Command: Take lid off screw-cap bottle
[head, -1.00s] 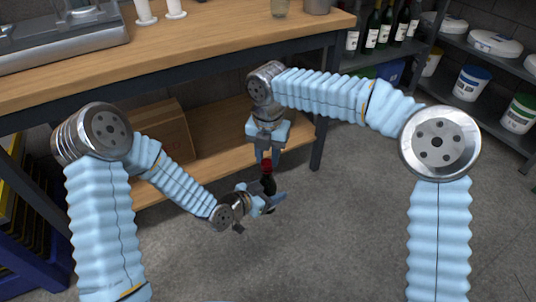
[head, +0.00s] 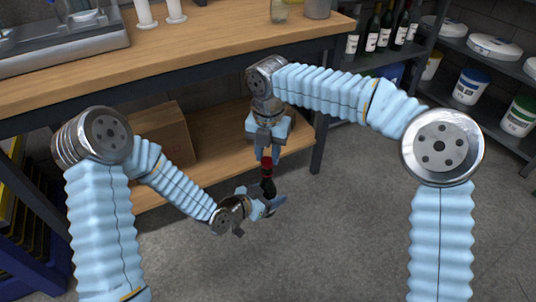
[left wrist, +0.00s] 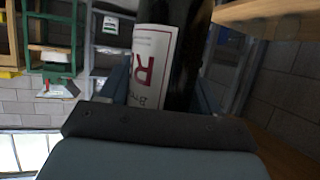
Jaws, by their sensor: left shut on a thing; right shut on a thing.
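A dark bottle (head: 268,188) is held upright in front of the workbench, clear of the floor. My left gripper (head: 264,204) is shut around its body from the left. In the left wrist view the bottle (left wrist: 187,55) has dark glass and a white label with red letters, between the jaws. My right gripper (head: 267,152) points down from above and is shut on the red lid (head: 267,161) at the bottle's top. The dark neck shows below the lid. Whether there is a gap between lid and neck is too small to tell.
The wooden workbench (head: 190,62) with a lower shelf (head: 215,140) stands just behind both grippers. A cardboard box (head: 158,140) is on that shelf. A rack with bottles and tubs stands at right. The floor (head: 320,240) in front is clear.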

